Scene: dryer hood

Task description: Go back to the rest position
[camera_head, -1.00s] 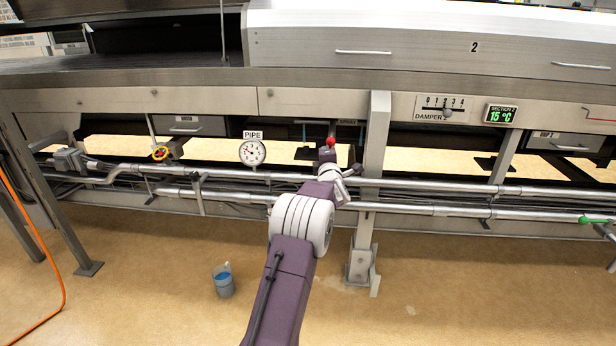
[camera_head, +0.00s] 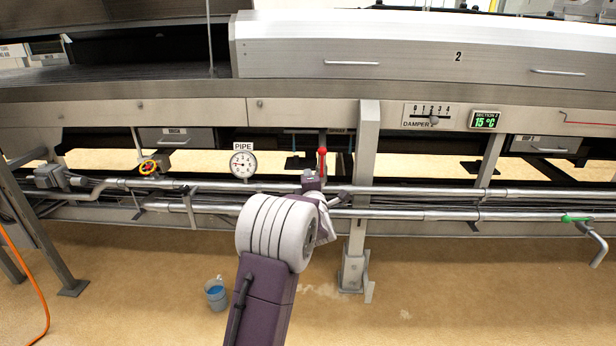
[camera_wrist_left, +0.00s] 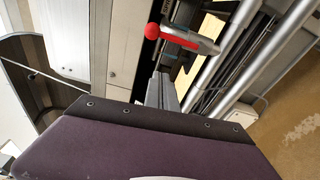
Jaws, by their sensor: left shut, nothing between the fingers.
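My left arm reaches up from the bottom of the head view, and its gripper (camera_head: 312,180) is at the pipes, partly hidden by my own wrist. In the left wrist view the gripper fingers (camera_wrist_left: 162,90) are together with nothing between them. A red-knobbed lever (camera_head: 322,160) stands upright just above and beside the gripper in the head view. My right gripper is not in view.
Two metal pipes (camera_head: 420,191) run across behind my arm. A steel post (camera_head: 364,150) stands right of the gripper. A bucket (camera_head: 215,293) stands on the otherwise open floor.

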